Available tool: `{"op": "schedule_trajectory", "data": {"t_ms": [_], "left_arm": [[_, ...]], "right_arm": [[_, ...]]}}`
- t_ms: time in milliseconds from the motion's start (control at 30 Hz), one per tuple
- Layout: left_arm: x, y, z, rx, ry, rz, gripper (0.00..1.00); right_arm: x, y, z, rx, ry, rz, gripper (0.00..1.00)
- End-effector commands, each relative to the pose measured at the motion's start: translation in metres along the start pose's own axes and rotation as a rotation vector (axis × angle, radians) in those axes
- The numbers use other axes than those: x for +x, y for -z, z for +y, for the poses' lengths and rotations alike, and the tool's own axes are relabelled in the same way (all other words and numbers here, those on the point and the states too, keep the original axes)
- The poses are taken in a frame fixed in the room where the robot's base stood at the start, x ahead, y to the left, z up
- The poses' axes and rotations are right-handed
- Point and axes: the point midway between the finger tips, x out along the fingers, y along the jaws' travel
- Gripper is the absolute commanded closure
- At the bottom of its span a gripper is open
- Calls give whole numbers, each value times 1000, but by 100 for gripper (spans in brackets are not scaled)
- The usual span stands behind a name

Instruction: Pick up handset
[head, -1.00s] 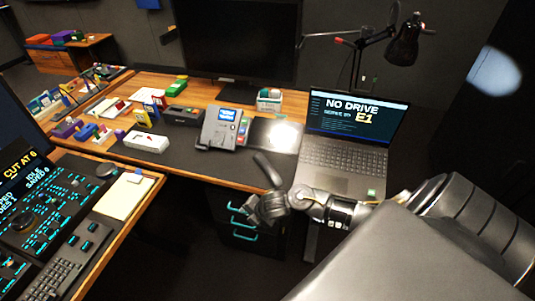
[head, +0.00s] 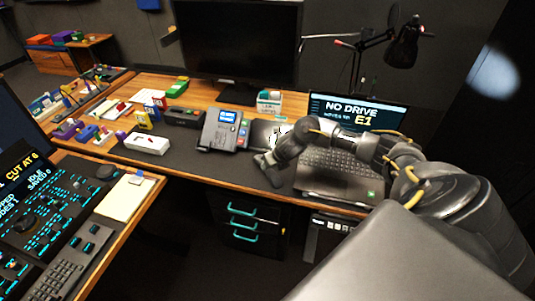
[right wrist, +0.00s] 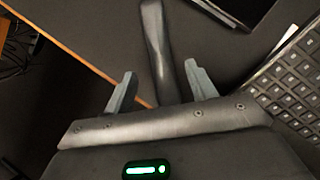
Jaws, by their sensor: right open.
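A dark, long handset (head: 270,173) lies near the front edge of the desk, to the right of the desk phone (head: 224,130). My right gripper (head: 279,156) is right at it in the head view and covers part of it. In the right wrist view the handset (right wrist: 155,45) reaches from the far side to between the fingers of my open right gripper (right wrist: 160,88). Room shows between it and the left finger; I cannot tell if the right finger touches it. My left gripper is not in view.
An open laptop (head: 340,170) stands to the right, under my right arm. A monitor (head: 238,45) and a lamp (head: 403,42) stand behind. A white box (head: 146,143) lies left of the phone. The dark mat (head: 205,165) is clear in front of the phone.

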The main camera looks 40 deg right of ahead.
Motion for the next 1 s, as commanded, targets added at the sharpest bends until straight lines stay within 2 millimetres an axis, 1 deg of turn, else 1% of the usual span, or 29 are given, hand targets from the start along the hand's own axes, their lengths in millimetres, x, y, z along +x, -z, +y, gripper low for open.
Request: {"op": "schedule_trajectory", "data": {"t_ms": [33,133,367,433,600,733,833,1000], "left_arm": [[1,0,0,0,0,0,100],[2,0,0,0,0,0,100],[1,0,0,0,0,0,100],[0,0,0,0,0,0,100],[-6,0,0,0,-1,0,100],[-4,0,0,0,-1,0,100],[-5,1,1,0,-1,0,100],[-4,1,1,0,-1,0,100]], "right_arm": [[8,1,1,3,-1,2,44],[18,0,1,2,-1,1,44],[24,-1,1,1,-1,0,44],[29,-2,0,4,-1,1,44],[52,-6,1,5,-1,1,44],[68,-6,0,5,-1,0,44],[73,-6,0,3,-1,-1,44],[74,-6,0,2,-1,-2,44]]}}
